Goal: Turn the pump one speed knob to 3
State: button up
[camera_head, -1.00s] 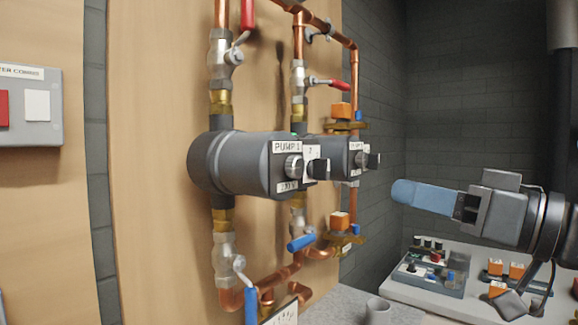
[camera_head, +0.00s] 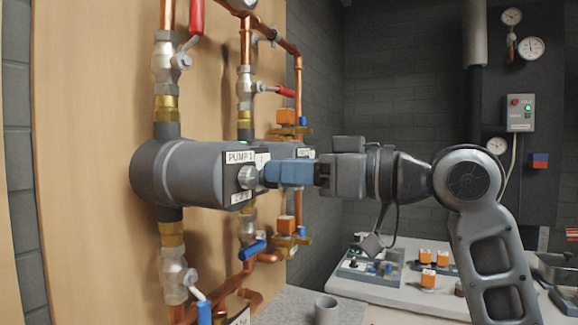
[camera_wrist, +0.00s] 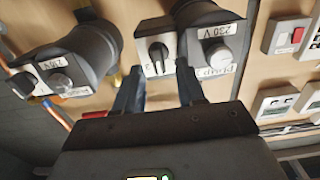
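Pump one (camera_head: 185,172) is a grey cylinder on the wooden board, labelled PUMP 1, with a silver round boss (camera_head: 247,177) on its face. In the wrist view, the pump (camera_wrist: 208,20) appears upside down. Its black speed knob (camera_wrist: 158,56) sits on a pale plate beside it, with a light pointer line; its exact setting is too small to read. My gripper (camera_wrist: 159,68) is open, its two blue fingers to either side of the knob. Contact cannot be told. In the head view, my gripper (camera_head: 268,174) reaches the pump's face from the right and hides the knob.
A second pump (camera_wrist: 75,60) stands close by. Copper pipes (camera_head: 299,75), a red-handled valve (camera_head: 275,90) and a blue-handled valve (camera_head: 253,249) surround the pumps.

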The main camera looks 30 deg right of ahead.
jog(key=shift+w+a, duration=0.15)
grip_shut()
dwell(0.4)
